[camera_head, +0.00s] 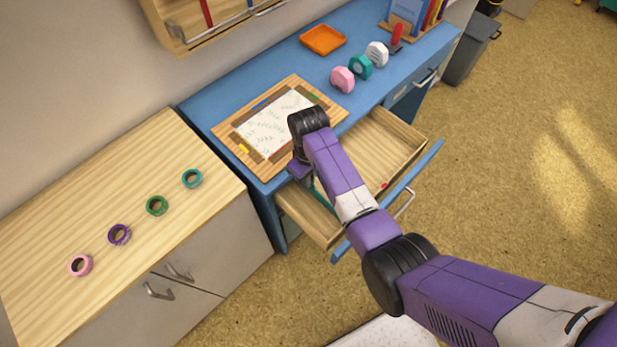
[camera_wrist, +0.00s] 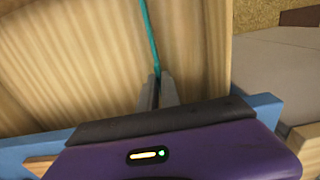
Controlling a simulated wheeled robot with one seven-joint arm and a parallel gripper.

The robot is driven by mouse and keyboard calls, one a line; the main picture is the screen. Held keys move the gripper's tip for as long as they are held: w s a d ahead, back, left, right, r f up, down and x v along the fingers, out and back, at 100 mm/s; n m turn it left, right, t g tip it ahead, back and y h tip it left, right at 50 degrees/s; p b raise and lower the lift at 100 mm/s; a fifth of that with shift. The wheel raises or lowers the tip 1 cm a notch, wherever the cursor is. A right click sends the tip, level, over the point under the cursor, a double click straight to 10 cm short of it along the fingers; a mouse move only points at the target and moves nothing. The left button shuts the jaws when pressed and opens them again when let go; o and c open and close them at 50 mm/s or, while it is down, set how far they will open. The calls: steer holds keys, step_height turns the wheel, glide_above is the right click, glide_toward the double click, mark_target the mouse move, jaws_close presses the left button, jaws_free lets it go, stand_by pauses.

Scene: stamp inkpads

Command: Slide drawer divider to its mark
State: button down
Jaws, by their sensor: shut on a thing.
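The wooden drawer (camera_head: 385,143) of the blue desk is pulled open. The divider (camera_wrist: 150,38) is a thin teal strip that runs across the drawer floor in the wrist view. A small teal piece of it (camera_head: 321,190) shows in the head view, beside my arm. My gripper (camera_wrist: 157,88) is shut on the near end of the divider, with a grey finger on each side. In the head view my arm hides most of the divider and the fingertips. A small red mark (camera_head: 384,185) shows at the drawer's front side, to the right of my arm.
A wooden board with a patterned sheet (camera_head: 268,128) lies on the blue desk (camera_head: 215,95) behind the drawer. Pink, teal and white stamps (camera_head: 360,67) and an orange tray (camera_head: 322,40) stand farther back. Tape rings (camera_head: 157,205) lie on the left cabinet. The drawer's right part looks empty.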

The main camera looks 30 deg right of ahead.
stand_by(0.6)
steer(key=w+d+b, duration=0.1)
steer(key=d, duration=0.3)
steer(key=w+d+b, duration=0.1)
steer(key=w+d, duration=0.1)
steer(key=d, duration=0.2)
steer(key=w+d+b, duration=0.1)
steer(key=d, duration=0.3)
steer(key=shift+w+d+f, duration=0.1)
steer(key=shift+w+d, duration=0.05)
steer(key=shift+d, duration=0.55)
steer(key=c, duration=1.6)
jaws_free()
steer(key=shift+o, duration=0.2)
step_height(320, 180, up, 8)
